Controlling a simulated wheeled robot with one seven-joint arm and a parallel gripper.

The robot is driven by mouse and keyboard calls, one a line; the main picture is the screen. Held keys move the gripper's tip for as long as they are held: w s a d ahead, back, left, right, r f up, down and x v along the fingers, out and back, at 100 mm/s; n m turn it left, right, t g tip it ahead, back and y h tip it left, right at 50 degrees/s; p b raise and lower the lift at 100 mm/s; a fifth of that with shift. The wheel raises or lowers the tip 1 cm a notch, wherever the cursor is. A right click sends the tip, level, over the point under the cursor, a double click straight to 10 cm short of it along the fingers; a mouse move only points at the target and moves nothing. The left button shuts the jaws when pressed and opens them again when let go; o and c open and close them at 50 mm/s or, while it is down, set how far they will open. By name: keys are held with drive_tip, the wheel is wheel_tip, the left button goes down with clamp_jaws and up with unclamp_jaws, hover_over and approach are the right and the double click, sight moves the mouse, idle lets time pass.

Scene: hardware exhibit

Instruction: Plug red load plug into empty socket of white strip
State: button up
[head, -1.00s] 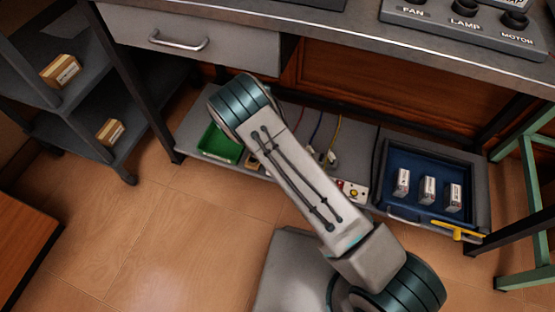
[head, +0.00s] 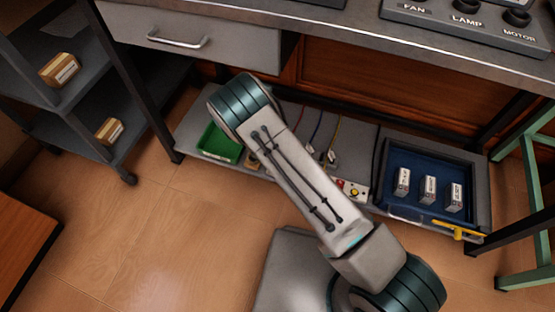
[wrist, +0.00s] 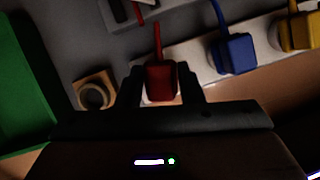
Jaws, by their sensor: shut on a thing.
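In the wrist view my gripper (wrist: 160,77) is shut on the red plug (wrist: 161,82), whose red cord runs up and away. The plug is over the left part of the white strip (wrist: 199,72), left of the blue plug (wrist: 233,54) and the yellow plug (wrist: 299,31). I cannot tell whether its pins are in a socket; its underside is hidden. In the head view my arm hides the gripper and most of the strip; the strip's end with a red and a yellow button (head: 352,190) shows.
A green tray (head: 219,144) lies left of the strip on the low shelf. A wooden block with a dark round opening (wrist: 95,92) sits close left of my gripper. A blue-lined tray (head: 428,160) with white boxes is on the right. The bench top overhangs behind.

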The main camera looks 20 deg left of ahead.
drive_tip(key=shift+f, duration=0.25)
drive_tip(key=o, duration=1.5)
drive_tip(key=shift+o, duration=0.2)
drive_tip(key=shift+r, duration=0.15)
drive_tip(key=shift+r+p, duration=2.25)
drive_tip(key=shift+r, duration=1.2)
